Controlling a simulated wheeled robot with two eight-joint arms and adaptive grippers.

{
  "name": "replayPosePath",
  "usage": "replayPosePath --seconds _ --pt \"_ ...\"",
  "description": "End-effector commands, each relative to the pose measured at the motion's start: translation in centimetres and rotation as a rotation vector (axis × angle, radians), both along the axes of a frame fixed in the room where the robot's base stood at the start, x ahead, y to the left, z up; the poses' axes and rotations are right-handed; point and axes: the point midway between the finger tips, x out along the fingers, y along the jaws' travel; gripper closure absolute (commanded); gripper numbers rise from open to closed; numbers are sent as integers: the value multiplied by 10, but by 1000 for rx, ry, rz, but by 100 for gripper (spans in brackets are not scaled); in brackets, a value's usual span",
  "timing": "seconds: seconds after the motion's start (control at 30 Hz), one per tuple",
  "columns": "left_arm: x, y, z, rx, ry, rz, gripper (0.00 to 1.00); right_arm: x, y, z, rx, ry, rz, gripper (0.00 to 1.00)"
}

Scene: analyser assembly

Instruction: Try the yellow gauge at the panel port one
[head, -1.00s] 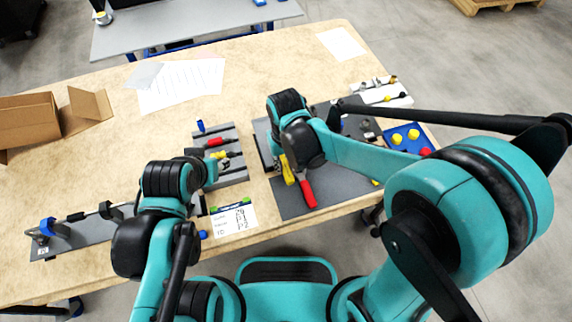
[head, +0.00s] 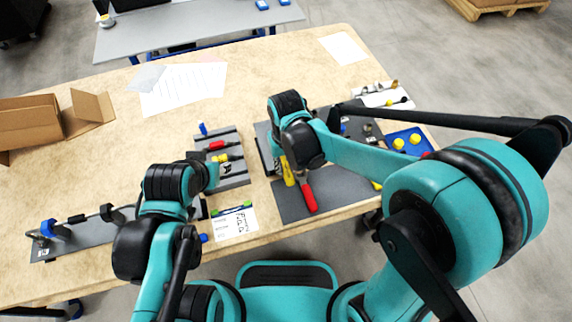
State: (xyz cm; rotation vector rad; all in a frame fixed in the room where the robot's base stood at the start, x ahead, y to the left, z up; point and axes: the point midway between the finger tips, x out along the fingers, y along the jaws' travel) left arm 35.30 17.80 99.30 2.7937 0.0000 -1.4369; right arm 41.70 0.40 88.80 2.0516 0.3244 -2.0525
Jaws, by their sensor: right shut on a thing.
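My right gripper (head: 284,155) is low over the dark panel area at the right of the table, with its fingers mostly hidden by its wrist. It is shut on a yellow piece, which looks like the yellow gauge (head: 288,172). A red-handled piece (head: 308,196) shows just right of it, above a grey mat. The panel port is hidden behind the gripper and arm. My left gripper (head: 208,178) is beside the grey rack (head: 236,181); its fingers are not clearly seen. The rack holds small red, yellow and black pieces.
A labelled card (head: 235,224) lies in front of the rack. A blue tray (head: 403,153) with yellow and red pieces stands at the right. A dark strip with clamps (head: 85,238) lies at the left, an open cardboard box (head: 28,122) behind it.

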Motion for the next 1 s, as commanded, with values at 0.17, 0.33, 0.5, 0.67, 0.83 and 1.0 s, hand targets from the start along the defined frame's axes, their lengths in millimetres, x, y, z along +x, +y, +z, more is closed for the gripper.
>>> replayPosePath --seconds 0.17,0.33,0.5,0.67,0.83,1.0 --pt "0 0 0 0 0 0 60 0 0 0 0 0 0 100" --pt "0 0 1 0 0 0 60 -3 -1 0 0 0 0 100" --pt "0 0 3 0 0 0 60 -15 -5 1 0 0 0 100" --pt "0 0 4 0 0 0 60 -26 -8 2 0 0 1 100" --pt "0 0 7 0 0 0 60 -38 -12 2 0 0 1 100" --pt "0 0 8 0 0 0 60 -46 -15 2 0 0 1 100"
